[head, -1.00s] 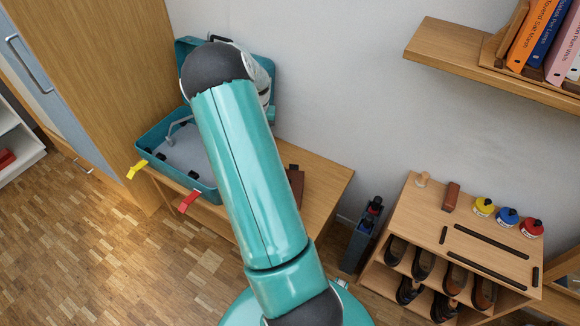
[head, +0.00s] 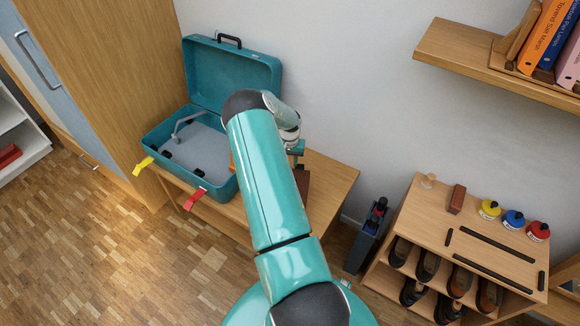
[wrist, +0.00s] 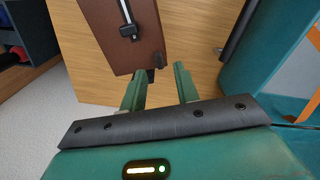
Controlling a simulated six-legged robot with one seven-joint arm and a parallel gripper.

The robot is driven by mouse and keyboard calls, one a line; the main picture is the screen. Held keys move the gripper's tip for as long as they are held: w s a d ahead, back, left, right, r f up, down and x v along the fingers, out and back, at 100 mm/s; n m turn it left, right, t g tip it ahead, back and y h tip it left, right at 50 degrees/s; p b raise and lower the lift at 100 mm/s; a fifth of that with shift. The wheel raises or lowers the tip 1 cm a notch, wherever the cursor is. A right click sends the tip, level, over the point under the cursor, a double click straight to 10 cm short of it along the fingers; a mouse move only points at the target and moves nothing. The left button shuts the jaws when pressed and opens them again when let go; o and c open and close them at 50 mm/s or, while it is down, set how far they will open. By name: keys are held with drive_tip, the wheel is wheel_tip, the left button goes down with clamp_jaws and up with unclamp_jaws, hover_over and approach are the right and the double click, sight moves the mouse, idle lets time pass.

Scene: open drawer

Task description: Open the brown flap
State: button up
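The brown flap (wrist: 122,35) shows in the wrist view as a flat dark-brown panel with a metal strip and a black catch on it. A small black tab sits at its near edge. In the head view only part of the brown flap (head: 303,183) shows on the wooden bench, beside my arm. My gripper (wrist: 160,76) is open and empty, its two green fingers apart just short of the flap's near edge. The fingertips are close to the small black tab; contact cannot be told. In the head view my arm hides much of the gripper.
An open teal case (head: 190,150) stands on the bench (head: 328,185) left of the flap, its lid raised. Red (head: 194,199) and yellow (head: 143,166) tabs stick out in front. A shoe rack (head: 425,210) stands right, a wall shelf (head: 480,65) above it.

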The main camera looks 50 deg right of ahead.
drive_tip(key=shift+f, duration=1.85)
drive_tip(key=shift+c, duration=0.2)
clamp_jaws()
drive_tip(key=shift+s+r, duration=0.1)
drive_tip(key=shift+r, duration=0.05)
